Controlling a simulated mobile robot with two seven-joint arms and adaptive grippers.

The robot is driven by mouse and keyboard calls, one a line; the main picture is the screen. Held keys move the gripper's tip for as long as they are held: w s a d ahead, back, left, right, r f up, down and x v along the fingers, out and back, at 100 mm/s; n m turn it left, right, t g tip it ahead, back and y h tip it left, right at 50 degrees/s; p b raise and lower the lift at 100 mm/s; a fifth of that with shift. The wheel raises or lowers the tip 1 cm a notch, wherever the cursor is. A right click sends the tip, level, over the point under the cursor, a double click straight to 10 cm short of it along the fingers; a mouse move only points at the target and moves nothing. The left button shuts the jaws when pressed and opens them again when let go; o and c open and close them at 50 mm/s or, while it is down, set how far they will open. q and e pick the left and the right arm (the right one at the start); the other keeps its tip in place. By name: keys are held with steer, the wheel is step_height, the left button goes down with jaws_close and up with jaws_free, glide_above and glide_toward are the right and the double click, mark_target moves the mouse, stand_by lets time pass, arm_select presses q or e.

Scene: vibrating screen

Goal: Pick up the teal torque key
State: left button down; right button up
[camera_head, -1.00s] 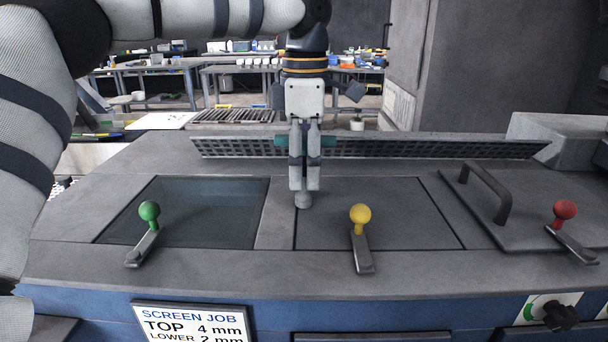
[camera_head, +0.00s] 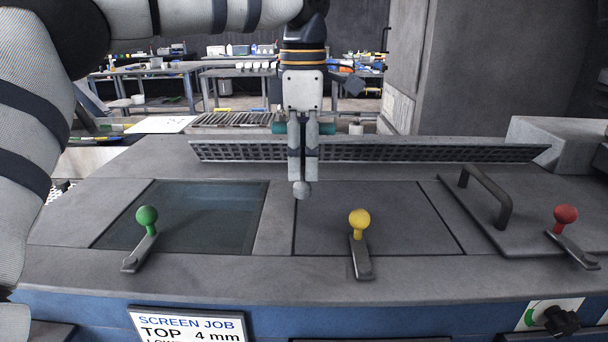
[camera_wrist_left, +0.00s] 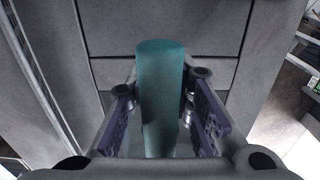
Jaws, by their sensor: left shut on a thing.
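The teal torque key (camera_head: 278,128) is in my left gripper (camera_head: 303,172), near the middle of the head view. Its teal crossbar sticks out on both sides behind the fingers. A grey rounded end (camera_head: 301,190) shows below the fingertips, seemingly just above the deck. In the left wrist view the teal bar (camera_wrist_left: 161,95) stands large between the two purple-padded fingers. The fingers hide the middle of the key. My right gripper is not in view.
Below lie a green-knobbed lever (camera_head: 147,216), a yellow-knobbed lever (camera_head: 359,220) and a red-knobbed lever (camera_head: 565,214). A perforated rail (camera_head: 420,150) runs behind the gripper. A handled cover (camera_head: 540,212) lies right. The grey deck between is mostly clear.

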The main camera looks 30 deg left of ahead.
arm_select(q)
steer(key=s+d+r+p, duration=0.1)
steer(key=s+d+r, duration=0.8)
steer(key=d+r, duration=0.1)
steer(key=shift+s+r+p, duration=0.2)
steer(key=shift+s+p, duration=0.2)
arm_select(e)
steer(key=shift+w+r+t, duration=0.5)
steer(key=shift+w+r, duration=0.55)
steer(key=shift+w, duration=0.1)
